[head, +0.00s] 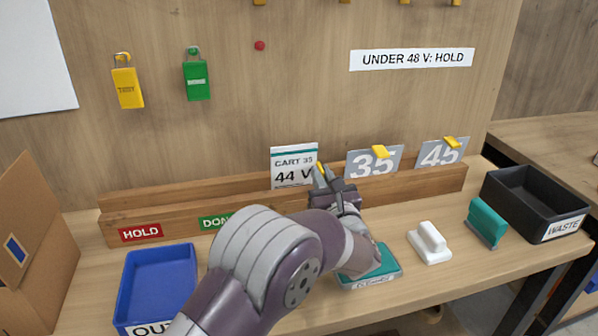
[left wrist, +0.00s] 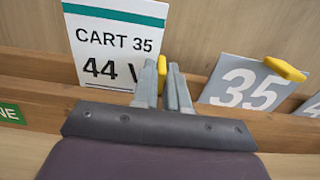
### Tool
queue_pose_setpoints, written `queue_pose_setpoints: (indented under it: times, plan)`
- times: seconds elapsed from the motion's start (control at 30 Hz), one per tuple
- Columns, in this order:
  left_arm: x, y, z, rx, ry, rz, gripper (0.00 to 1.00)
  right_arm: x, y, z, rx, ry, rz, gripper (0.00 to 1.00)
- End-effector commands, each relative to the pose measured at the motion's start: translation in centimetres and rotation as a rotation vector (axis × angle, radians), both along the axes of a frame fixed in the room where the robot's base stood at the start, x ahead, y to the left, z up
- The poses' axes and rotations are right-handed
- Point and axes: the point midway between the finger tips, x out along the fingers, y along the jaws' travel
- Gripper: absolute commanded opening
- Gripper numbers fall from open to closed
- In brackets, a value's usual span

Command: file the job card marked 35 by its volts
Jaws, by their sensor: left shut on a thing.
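The job card (head: 293,160) is white with a teal stripe and reads CART 35, 44 V. It stands upright at the wooden rack (head: 420,183), right of the green DONE label (head: 213,222); the red HOLD label (head: 140,232) is at the rack's left end. My left gripper (head: 321,174) is shut at the card's right edge. The left wrist view shows the card (left wrist: 110,45) with my fingers (left wrist: 164,85) at its lower right; the exact contact is hard to see. A sign above reads UNDER 48 V: HOLD (head: 411,59). My right gripper is not in view.
Grey plates 35 (head: 360,164) and 45 (head: 430,154) with yellow clips stand in the rack's right part. A blue tray (head: 157,282), teal pad (head: 385,262), white-handled block (head: 430,245), teal block (head: 487,222) and black WASTE bin (head: 560,214) stand in front.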

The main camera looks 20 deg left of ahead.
Motion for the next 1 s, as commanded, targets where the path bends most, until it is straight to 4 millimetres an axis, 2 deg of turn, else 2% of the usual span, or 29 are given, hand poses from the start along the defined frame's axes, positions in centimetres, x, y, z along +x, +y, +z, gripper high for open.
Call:
queue_pose_setpoints:
  times: [0.7, 1.0]
  plan:
    - [0.0, 0.0, 2.9, -0.002, -0.001, 0.0, 0.0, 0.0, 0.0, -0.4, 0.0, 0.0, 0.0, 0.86]
    - [0.0, 0.0, 3.1, -0.001, -0.001, 0.0, 0.0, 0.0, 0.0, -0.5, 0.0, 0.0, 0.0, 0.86]
